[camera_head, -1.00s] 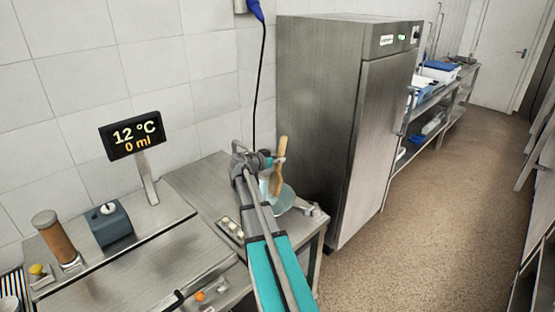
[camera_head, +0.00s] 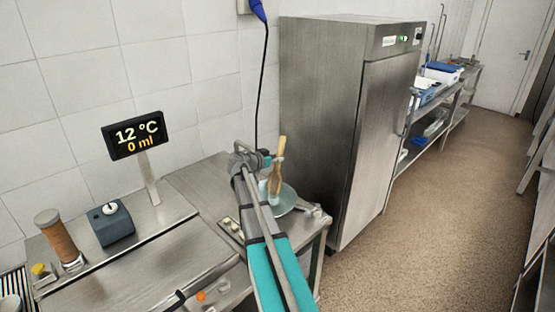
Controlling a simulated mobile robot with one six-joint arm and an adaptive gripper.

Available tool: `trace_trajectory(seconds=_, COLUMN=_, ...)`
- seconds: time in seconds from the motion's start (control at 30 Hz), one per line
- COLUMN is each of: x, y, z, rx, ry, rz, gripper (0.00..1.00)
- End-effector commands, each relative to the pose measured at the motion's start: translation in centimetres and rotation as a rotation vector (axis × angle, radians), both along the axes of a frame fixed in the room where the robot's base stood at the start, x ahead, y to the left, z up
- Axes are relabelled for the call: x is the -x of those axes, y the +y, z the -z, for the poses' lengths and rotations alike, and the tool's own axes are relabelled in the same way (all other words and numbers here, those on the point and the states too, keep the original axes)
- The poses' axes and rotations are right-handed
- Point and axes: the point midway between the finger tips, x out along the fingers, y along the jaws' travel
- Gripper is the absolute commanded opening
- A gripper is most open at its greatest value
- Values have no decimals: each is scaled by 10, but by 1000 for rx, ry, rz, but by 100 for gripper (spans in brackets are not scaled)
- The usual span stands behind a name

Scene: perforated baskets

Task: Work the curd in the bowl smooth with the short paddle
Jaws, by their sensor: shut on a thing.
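The short wooden paddle (camera_head: 278,165) stands nearly upright at the far end of my arm, with its handle pointing up. My gripper (camera_head: 273,161) is shut on the paddle partway along its length. The pale blue-green bowl (camera_head: 286,201) is on the steel table below, at the table's far right part. The paddle's lower end is at or in the bowl; I cannot tell how deep. My arm covers the bowl's left side. The curd cannot be made out at this size.
A tall steel cabinet (camera_head: 335,130) stands close behind and right of the bowl. A small tray (camera_head: 230,228) lies left of the bowl. A display (camera_head: 136,136) reads 12 °C and 0 ml. A blue-grey box (camera_head: 112,224) and brown cylinder (camera_head: 58,238) stand at left. A cable (camera_head: 262,90) hangs behind.

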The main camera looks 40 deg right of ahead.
Motion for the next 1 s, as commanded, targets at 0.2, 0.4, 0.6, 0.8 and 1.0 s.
trace_trajectory(seconds=0.2, x=0, y=0, z=1, rx=-3, ry=-3, rz=-1, gripper=0)
trace_trajectory(seconds=0.4, x=3, y=0, z=0, rx=-3, ry=-3, rz=0, gripper=0)
trace_trajectory(seconds=0.6, x=9, y=0, z=-1, rx=-2, ry=-2, rz=1, gripper=0)
trace_trajectory(seconds=0.8, x=16, y=-1, z=-2, rx=-1, ry=-2, rz=0, gripper=0)
trace_trajectory(seconds=1.0, x=19, y=-1, z=-3, rx=-1, ry=-1, rz=-1, gripper=0)
